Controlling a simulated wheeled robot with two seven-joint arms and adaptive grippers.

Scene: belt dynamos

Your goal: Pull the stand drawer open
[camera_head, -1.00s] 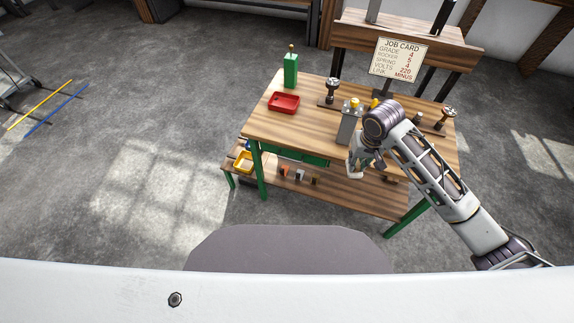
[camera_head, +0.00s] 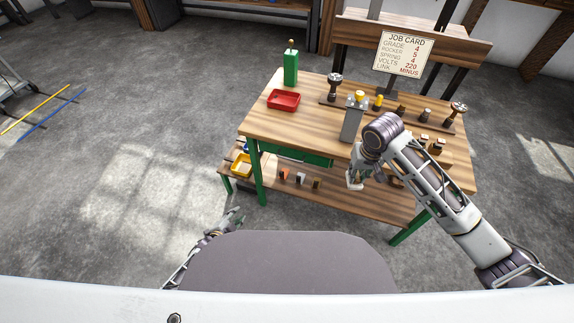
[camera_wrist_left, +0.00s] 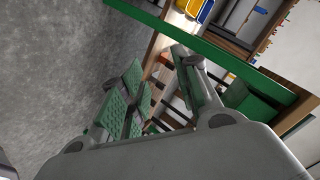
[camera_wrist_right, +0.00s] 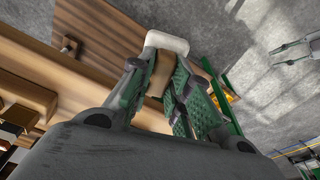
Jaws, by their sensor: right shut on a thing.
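The stand drawer (camera_head: 300,156) looks like the green front under the tabletop's near edge; it seems closed, though its handle is too small to make out. My left gripper (camera_head: 236,217) is below and left of it, apart from it, over the floor before the stand. In the left wrist view the left gripper (camera_wrist_left: 158,62) is open and empty, with the green frame beyond. My right gripper (camera_head: 355,178) is right of the drawer, before the table's near edge. The right wrist view shows the right gripper (camera_wrist_right: 163,78) shut on a brown piece with a pale rounded end (camera_wrist_right: 167,42).
The wooden tabletop (camera_head: 262,121) holds a red tray (camera_head: 284,100), a green bottle-like thing (camera_head: 291,68), a grey post (camera_head: 352,122) and several small parts. A yellow bin (camera_head: 241,165) sits on the lower shelf. A job card (camera_head: 403,53) stands behind.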

